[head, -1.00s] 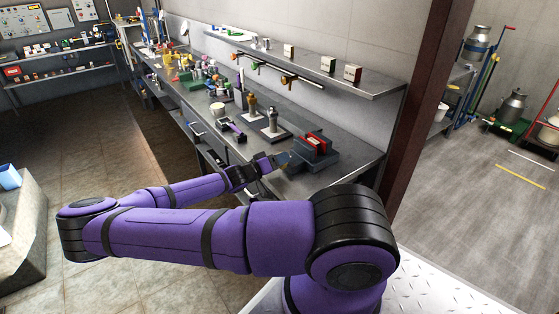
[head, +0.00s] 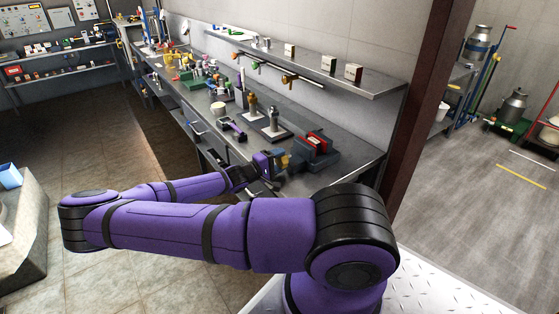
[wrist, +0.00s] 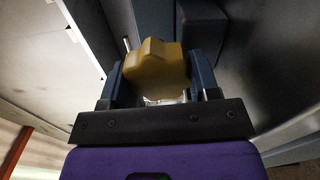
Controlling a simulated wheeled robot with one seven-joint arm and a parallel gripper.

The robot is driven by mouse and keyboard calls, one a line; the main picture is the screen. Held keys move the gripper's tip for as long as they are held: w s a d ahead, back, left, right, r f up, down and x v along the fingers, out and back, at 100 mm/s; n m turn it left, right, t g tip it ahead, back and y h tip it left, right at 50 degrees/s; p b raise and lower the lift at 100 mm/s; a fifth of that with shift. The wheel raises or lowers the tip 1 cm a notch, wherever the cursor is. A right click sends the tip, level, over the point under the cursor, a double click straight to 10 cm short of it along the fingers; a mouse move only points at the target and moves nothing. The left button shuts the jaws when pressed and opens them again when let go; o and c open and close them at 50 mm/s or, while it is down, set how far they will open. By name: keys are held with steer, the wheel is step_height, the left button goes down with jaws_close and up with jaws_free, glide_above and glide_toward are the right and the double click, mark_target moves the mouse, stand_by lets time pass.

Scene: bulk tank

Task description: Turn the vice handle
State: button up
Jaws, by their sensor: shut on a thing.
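The vice (head: 322,157) is a dark grey block with red jaws on the workbench, at the right end. Its handle is a mustard-yellow knob (head: 284,162) on the vice's left side, small and partly hidden in the head view. In the wrist view the handle (wrist: 156,68) fills the space between the two dark fingers. My gripper (wrist: 158,76) is shut on it, one finger on each side. In the head view my gripper (head: 278,162) is at the vice's near left. The handle's join to the vice is hidden.
The bench (head: 345,155) carries two upright bottle-like tools (head: 273,120) on plates behind the vice and several small items farther left. A shelf (head: 370,83) hangs above. A brown post (head: 420,90) stands to the right.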

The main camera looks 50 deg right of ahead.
steer(key=shift+f+n, duration=0.1)
steer(key=shift+n, duration=1.5)
steer(key=shift+n, duration=0.3)
steer(key=o, duration=0.9)
steer(key=v, duration=1.1)
steer(key=shift+s, duration=0.1)
